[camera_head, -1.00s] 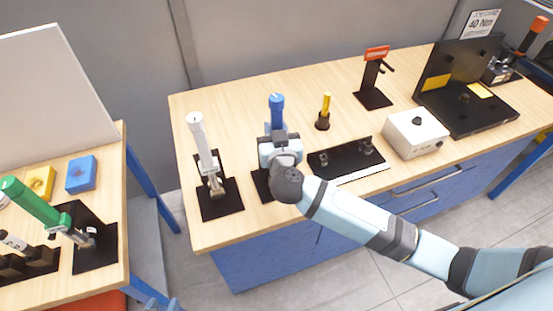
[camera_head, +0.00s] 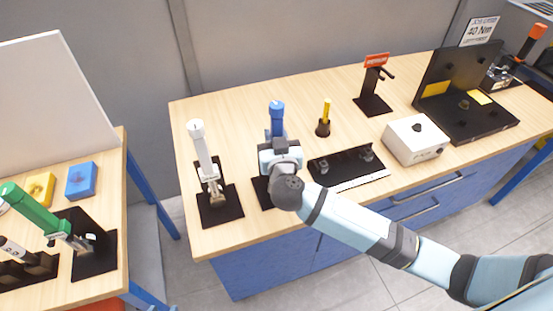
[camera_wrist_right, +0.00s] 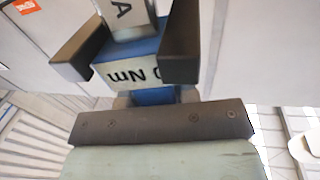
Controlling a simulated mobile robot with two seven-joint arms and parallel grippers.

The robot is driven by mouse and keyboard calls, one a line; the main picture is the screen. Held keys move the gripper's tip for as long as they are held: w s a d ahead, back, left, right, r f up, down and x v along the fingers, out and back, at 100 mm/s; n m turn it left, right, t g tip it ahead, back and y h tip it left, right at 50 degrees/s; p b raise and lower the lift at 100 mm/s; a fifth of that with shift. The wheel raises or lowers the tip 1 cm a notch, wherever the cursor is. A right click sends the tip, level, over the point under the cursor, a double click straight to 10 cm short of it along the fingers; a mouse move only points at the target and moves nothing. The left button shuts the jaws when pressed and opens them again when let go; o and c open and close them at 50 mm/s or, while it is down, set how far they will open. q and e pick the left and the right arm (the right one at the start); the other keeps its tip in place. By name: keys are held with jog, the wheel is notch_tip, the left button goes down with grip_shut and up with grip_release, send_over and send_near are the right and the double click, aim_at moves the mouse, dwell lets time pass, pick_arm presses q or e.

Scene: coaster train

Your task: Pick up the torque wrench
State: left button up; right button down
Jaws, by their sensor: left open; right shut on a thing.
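A blue-handled torque wrench (camera_head: 277,113) stands tilted back at a black stand (camera_head: 262,193) near the middle of the bench. My right gripper (camera_head: 279,158), on the arm from the right, is at the wrench below its handle and hides its lower part. In the right wrist view its dark fingers (camera_wrist_right: 128,50) are on either side of a blue block (camera_wrist_right: 133,62) marked "Nm", with a grey piece lettered "A" above it. It is shut on this wrench. I cannot make out my left gripper. A white wrench (camera_head: 202,150) and a green wrench (camera_head: 35,210) stand on other black stands.
A yellow-handled tool (camera_head: 325,118), a black fixture (camera_head: 348,167), a white box (camera_head: 415,138), a red-topped post (camera_head: 373,88) and an open black case (camera_head: 470,115) stand on the bench. The back-left bench top is clear. A gap separates the left table (camera_head: 105,172).

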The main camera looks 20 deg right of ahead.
jog(key=shift+r, duration=0.15)
jog(key=shift+r, duration=0.55)
jog(key=shift+s, duration=0.5)
jog(key=s+a+f+b, duration=0.1)
jog(key=s+a+f, duration=0.1)
jog(key=s, duration=1.8)
jog(key=shift+s+b, duration=0.15)
jog(key=shift+b, duration=0.2)
jog(key=shift+f, duration=0.1)
jog(key=c, duration=1.4)
grip_release()
grip_shut()
